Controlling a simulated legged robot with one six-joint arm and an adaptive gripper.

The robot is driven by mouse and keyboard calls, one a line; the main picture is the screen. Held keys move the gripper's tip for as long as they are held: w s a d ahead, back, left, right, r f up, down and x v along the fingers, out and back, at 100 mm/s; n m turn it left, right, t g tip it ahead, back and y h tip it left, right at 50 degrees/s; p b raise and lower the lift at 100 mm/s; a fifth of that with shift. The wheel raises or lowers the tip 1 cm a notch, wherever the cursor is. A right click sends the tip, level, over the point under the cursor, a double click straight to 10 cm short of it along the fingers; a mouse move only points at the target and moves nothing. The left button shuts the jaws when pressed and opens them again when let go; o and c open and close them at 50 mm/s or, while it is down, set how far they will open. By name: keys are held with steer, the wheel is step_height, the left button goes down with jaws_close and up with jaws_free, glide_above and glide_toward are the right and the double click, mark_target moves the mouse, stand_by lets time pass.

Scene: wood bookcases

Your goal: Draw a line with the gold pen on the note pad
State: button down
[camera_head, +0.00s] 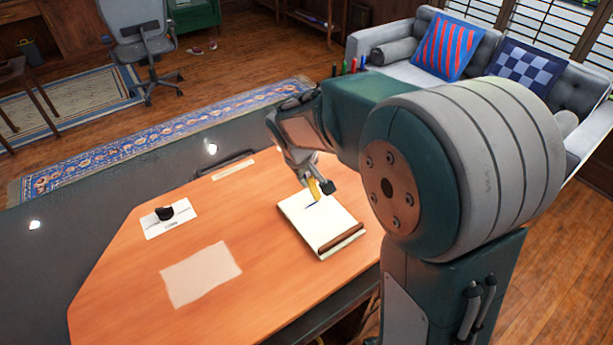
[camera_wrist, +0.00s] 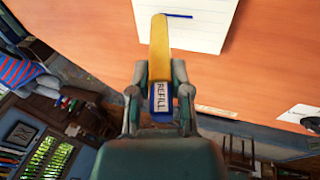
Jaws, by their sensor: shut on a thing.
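My gripper (camera_head: 318,187) is shut on the gold pen (camera_head: 314,189), above the far end of the note pad (camera_head: 318,226). The pad is white with a brown band at its near end and lies on the orange desk top. In the wrist view the pen (camera_wrist: 159,52) sits between the fingers (camera_wrist: 161,78), with a blue end and a "REFILL" label. Its narrow end overlaps the pad (camera_wrist: 195,35). A short dark blue line (camera_wrist: 205,16) shows on the pad beside the pen's end. I cannot tell whether the tip touches the paper.
The desk (camera_head: 120,275) also bears a pale sheet (camera_head: 200,273), a white card (camera_head: 180,223) with a black object (camera_head: 165,213) on it, and a pale strip (camera_head: 233,169) near the far edge. A grey chair (camera_head: 140,45) and sofa (camera_head: 400,72) stand beyond.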

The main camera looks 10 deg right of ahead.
steer(key=shift+r, duration=4)
